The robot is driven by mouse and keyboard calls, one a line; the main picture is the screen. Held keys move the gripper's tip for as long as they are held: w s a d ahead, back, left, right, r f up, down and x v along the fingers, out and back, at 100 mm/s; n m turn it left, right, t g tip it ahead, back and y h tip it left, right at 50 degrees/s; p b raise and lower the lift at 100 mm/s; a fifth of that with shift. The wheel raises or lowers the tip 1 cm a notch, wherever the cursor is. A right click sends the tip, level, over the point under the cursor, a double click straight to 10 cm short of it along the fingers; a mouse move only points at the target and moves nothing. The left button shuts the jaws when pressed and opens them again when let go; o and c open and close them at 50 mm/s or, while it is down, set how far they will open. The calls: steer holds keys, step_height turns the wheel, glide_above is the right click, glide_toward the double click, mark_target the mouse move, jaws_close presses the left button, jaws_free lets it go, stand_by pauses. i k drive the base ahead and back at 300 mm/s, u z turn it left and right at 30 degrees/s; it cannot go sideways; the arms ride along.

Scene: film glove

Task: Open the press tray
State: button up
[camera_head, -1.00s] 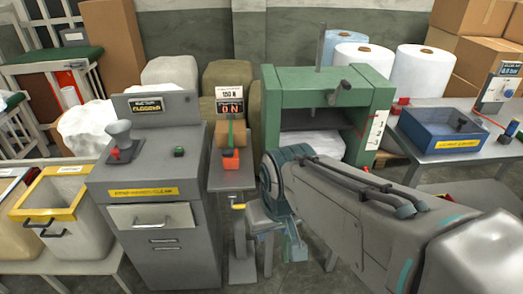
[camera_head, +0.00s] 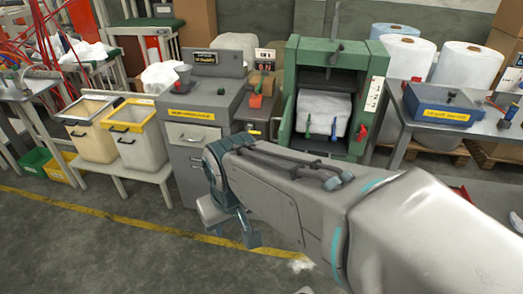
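The green press (camera_head: 292,85) stands at the back, right of the middle, with its front bay open to view. A white block-like bundle (camera_head: 325,104) sits inside it, with a blue handle-like piece and a green one at its lower front. A red lever (camera_head: 362,132) is on the press's right post. I cannot tell which part is the tray; its lower front is partly hidden by my arm. My gripper (camera_head: 232,226) hangs over the floor in front of the grey cabinet, left of the press and apart from it. Its fingers are partly hidden and their gap is unclear.
A grey cabinet (camera_head: 194,160) with a drawer stands left of the press.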

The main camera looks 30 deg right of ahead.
mark_target(317, 144)
steer(key=z, duration=1.2)
steer(key=i, duration=1.1)
steer(key=z, duration=1.3)
steer(key=k, duration=0.95)
steer(key=u, duration=1)
steer(key=i, duration=0.6)
